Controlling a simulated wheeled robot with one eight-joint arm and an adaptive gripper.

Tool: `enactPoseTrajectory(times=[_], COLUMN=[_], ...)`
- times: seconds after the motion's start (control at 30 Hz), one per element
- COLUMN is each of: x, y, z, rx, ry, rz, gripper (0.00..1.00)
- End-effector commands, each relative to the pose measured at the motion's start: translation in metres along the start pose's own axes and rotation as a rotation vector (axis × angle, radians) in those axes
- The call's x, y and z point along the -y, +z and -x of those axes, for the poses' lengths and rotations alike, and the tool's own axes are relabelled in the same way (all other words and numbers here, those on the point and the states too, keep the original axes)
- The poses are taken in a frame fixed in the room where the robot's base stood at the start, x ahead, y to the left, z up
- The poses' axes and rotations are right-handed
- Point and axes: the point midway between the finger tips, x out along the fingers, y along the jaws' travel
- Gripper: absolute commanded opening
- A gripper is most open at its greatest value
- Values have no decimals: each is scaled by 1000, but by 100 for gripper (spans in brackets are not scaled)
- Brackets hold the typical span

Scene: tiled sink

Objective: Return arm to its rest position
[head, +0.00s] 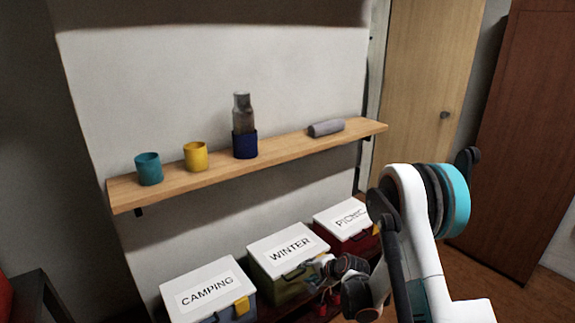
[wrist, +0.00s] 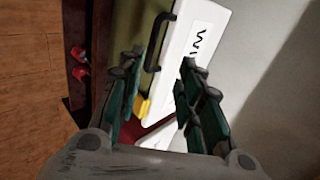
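My arm (head: 412,230) reaches in from the lower right of the head view, bent, with its end pointing down and left. My gripper (wrist: 159,62) shows in the wrist view with its two green-padded fingers apart and nothing held between them. In the head view the gripper is low, in front of the WINTER box (head: 288,252), and its fingers are small and partly hidden there. The wrist view shows the white lid of that box (wrist: 195,50) and its dark handle (wrist: 157,42) beyond the fingers. I cannot tell whether the gripper touches the box.
The CAMPING box (head: 207,290) and PICNIC box (head: 342,217) flank the WINTER box. Above, a wooden shelf (head: 285,146) holds a teal cup (head: 149,169), yellow cup (head: 195,156), bottle in a blue holder (head: 245,143) and grey cylinder (head: 326,128). Wooden floor (wrist: 30,80) shows left in the wrist view.

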Motion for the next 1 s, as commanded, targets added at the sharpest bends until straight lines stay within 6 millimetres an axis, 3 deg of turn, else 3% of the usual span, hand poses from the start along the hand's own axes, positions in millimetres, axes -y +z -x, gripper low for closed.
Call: enactPoseTrajectory(times=[0.2, 0.5, 0.73, 1.0], x=[42, 83, 97, 94], y=[-4, 1, 14, 36], z=[61, 156, 229, 311], rx=[-28, -66, -90, -113], ry=[36, 94, 142, 204], rz=[114, 289, 423, 579], gripper=[33, 33, 33, 33])
